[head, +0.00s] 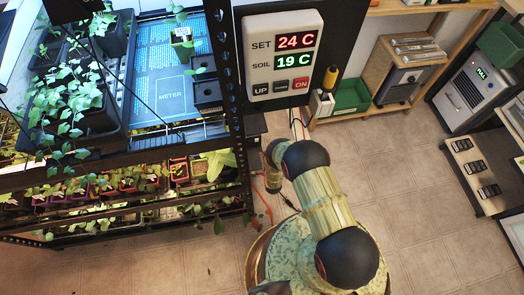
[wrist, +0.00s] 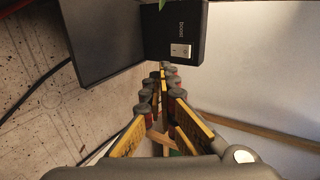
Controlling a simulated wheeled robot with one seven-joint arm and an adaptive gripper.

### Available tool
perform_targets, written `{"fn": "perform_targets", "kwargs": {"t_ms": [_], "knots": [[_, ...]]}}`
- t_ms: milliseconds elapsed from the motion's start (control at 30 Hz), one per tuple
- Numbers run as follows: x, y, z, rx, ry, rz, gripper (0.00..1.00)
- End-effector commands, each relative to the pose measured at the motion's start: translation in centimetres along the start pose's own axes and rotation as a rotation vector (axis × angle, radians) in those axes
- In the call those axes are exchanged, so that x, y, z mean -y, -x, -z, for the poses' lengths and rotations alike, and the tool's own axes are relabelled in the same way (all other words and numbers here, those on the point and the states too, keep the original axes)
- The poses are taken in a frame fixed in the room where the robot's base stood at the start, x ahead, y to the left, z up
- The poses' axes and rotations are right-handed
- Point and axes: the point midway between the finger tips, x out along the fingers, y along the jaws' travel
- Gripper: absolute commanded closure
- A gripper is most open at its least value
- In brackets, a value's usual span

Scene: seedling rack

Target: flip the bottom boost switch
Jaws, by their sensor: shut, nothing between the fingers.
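In the wrist view, a white rocker switch (wrist: 180,50) sits on a black box (wrist: 155,42) with the word "boost" beside it. It is the only boost switch I can make out, and I cannot tell whether it is the bottom one. My gripper (wrist: 166,70) is shut and empty. Its fingertips are just below the switch in the picture, close to the box's edge. I cannot tell whether they touch it. In the head view my fingers are not clearly visible.
The seedling rack (head: 228,75) stands at the left with plants on its shelves. A controller (head: 283,52) on its post reads SET 24 C, SOIL 19 C. A dark cable (wrist: 35,88) hangs beside the box. A wooden shelf with a green bin (head: 351,95) stands behind.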

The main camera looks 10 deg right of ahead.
Motion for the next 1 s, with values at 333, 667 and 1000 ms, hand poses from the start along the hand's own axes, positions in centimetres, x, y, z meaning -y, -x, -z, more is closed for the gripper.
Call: {"fn": "perform_targets", "kwargs": {"t_ms": [333, 667, 1000], "knots": [[-0.5, 4.3, 0.0, 0.000, 0.001, 0.001, 1.00], [-0.6, 4.5, 0.0, 0.000, 0.000, 0.001, 1.00], [-0.6, 4.5, 0.0, 0.000, 0.001, 0.001, 1.00]]}}
